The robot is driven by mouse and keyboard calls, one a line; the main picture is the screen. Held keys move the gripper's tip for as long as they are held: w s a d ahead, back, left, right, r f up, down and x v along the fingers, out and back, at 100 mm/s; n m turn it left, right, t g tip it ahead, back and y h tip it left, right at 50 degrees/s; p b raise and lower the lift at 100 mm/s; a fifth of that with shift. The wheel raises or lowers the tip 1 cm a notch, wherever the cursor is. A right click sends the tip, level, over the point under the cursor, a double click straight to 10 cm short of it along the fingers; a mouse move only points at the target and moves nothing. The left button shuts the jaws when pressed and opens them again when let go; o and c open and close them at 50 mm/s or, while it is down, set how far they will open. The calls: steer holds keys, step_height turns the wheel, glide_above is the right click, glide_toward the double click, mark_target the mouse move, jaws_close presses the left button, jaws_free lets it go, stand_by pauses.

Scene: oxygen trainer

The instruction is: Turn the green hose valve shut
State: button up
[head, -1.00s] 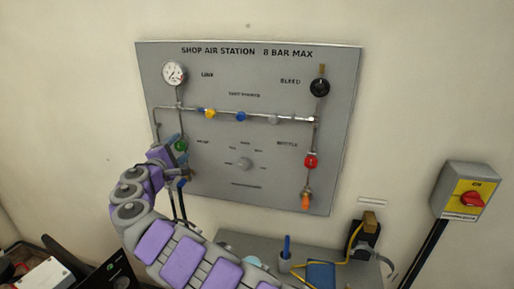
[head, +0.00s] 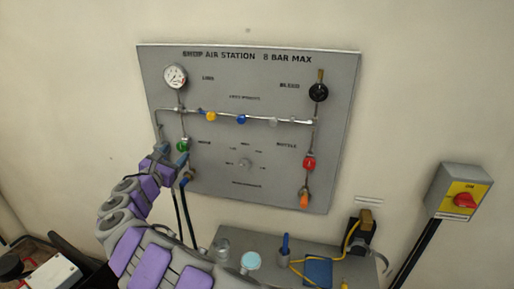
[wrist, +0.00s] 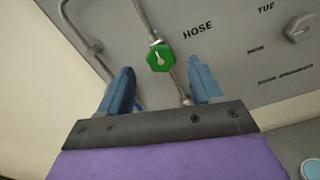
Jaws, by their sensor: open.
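The green hose valve (head: 183,146) is a small round knob on the pipe at the left of the grey panel. In the wrist view the green knob (wrist: 160,57) carries a white pointer mark and sits beside the HOSE label. My gripper (head: 172,163) is just below and left of the knob in the head view. In the wrist view my gripper (wrist: 163,82) has its two blue fingers spread apart, with the knob ahead of and between them. The fingers look apart from the knob, and nothing is held.
The panel (head: 225,180) also has a gauge (head: 175,76), a black bleed knob (head: 318,92), a red bottle valve (head: 309,163) and a small grey dial (head: 245,165). A yellow switch box (head: 462,190) is at right.

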steer(key=s+a+p, duration=0.2)
steer(key=s+p, duration=0.1)
steer(key=s, duration=1.1)
steer(key=w+d+r+m+g+h, duration=0.2)
steer(key=d+m, duration=0.2)
steer(key=d, duration=0.5)
steer(key=w+d+r+m+g+h, duration=0.2)
steer(key=d+r+m+h, duration=0.1)
steer(key=d, duration=0.7)
steer(key=w+d+r+m+g+h, duration=0.1)
steer(key=d+r+m+g+h, duration=0.1)
steer(key=d, duration=0.7)
steer(key=shift+w+d+r+m+h+b, duration=0.15)
steer(key=shift+w+r+m+h+b, duration=0.35)
steer(key=shift+m, duration=0.9)
steer(key=shift+s+f, duration=0.1)
